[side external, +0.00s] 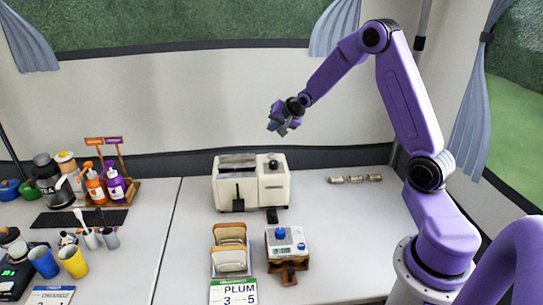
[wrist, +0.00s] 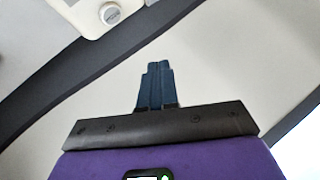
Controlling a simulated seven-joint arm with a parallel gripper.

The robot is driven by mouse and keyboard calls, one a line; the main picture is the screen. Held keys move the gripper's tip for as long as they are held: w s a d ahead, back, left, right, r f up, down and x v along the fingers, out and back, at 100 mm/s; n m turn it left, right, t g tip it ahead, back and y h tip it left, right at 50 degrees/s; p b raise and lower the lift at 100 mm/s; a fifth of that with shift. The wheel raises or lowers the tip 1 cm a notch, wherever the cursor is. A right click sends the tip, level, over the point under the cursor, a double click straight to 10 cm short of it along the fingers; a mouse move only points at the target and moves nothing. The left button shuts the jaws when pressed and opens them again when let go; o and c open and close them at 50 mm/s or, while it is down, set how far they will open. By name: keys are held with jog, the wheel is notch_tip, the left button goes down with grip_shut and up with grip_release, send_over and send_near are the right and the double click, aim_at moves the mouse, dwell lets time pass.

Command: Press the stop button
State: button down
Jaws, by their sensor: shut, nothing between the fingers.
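A cream toaster (side external: 272,190) stands on the table near the back, with a dark lever on its front and a small dark round part (side external: 273,164) on top at the right. A white device (side external: 288,248) with a blue knob (side external: 280,233) and small display stands in front of it on a brown stand. I cannot tell which control is the stop button. My gripper (side external: 276,126) is shut and empty, in the air above and behind the toaster, touching nothing. In the wrist view its blue fingers (wrist: 157,68) are together. A pale body with a round knob (wrist: 110,13) shows at top left there.
Bottles (side external: 107,187) and cups (side external: 73,262) fill the left. The table's right front is mostly clear.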

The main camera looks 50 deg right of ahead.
aim_at(274, 156)
jog(key=shift+f, duration=3.75)
jog(key=shift+f, duration=0.2)
jog(key=shift+f, duration=0.25)
jog(key=shift+f, duration=0.4)
jog(key=shift+r, duration=0.85)
jog(key=shift+r, duration=2.5)
